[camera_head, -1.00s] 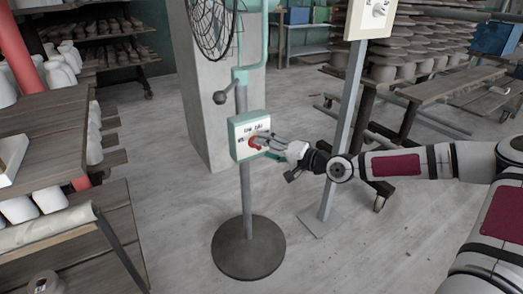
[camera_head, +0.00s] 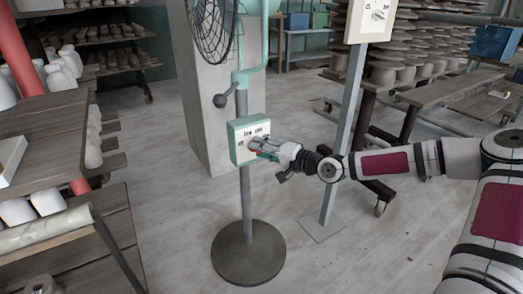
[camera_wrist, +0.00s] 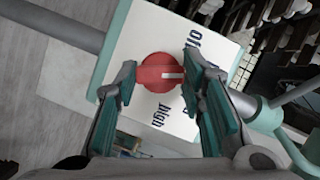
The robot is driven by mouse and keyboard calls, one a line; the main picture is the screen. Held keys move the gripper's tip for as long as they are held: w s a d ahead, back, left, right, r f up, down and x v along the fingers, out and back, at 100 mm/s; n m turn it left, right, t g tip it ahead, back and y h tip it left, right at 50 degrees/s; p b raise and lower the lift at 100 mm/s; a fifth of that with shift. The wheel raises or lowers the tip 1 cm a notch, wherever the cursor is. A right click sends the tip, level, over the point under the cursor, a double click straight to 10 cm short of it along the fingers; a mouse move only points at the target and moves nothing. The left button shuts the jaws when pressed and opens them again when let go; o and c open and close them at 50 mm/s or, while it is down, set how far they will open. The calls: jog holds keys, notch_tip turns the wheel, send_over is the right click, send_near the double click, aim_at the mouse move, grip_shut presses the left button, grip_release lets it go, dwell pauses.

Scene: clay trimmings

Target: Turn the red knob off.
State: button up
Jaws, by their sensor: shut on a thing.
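The red knob (camera_wrist: 152,75) sits on the white face of a control box (camera_wrist: 130,42) with dark printed labels in the wrist view. A white line on the knob points to the picture's right. My gripper (camera_wrist: 158,84) is shut on the knob, one green-padded finger on each side. The label "High" shows below the knob and another, seemingly "Off", above right. The right finger hides part of the lettering. In the head view the green-rimmed box (camera_head: 236,133) is on the fan's pole, and my gripper (camera_head: 257,147) reaches it from the right, mostly covering the knob.
The fan cage (camera_head: 213,30) is above the box; its round base (camera_head: 248,252) stands on the floor. Another post (camera_head: 345,130) with a white panel (camera_head: 370,20) stands behind my arm. A wooden shelf unit (camera_head: 45,130) holds pots at left. Floor between is clear.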

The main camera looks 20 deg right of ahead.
jog(key=n+h+p, duration=0.1)
jog(key=n+h, duration=0.1)
jog(key=n, duration=0.1)
jog(key=n+h+p, duration=0.1)
jog(key=n+h, duration=0.1)
jog(key=n, duration=0.1)
jog(key=shift+a+r+g+p, duration=0.1)
jog(key=shift+g+p, duration=0.2)
dwell(0.4)
jog(key=shift+s+n, duration=0.1)
jog(key=shift+n, duration=0.2)
jog(key=o, duration=1.1)
jog(key=shift+o, duration=0.2)
